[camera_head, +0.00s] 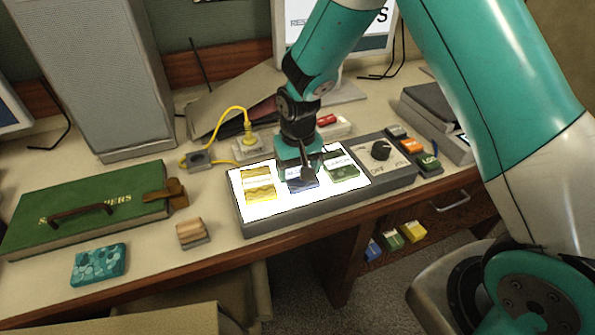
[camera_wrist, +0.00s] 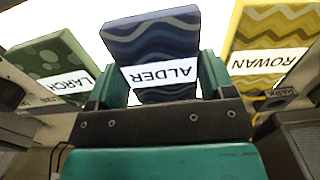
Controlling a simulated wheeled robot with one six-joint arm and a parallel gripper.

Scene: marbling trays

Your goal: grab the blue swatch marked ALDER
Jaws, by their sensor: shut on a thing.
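The blue swatch (camera_wrist: 152,42) with a wavy pattern has a white ALDER label, upside down in the wrist view. My gripper (camera_wrist: 163,80) is shut on it, one teal finger at each side. In the head view, my gripper (camera_head: 304,165) points down at the lit panel (camera_head: 238,205), and part of the dark blue swatch (camera_head: 303,185) shows below it. I cannot tell whether the swatch touches the panel. A green LARCH swatch (camera_wrist: 52,57) and a yellow ROWAN swatch (camera_wrist: 272,35) flank it in the wrist view.
A dial (camera_head: 380,150) stands on the panel's right end. A yellow cable plug (camera_head: 249,141) is behind.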

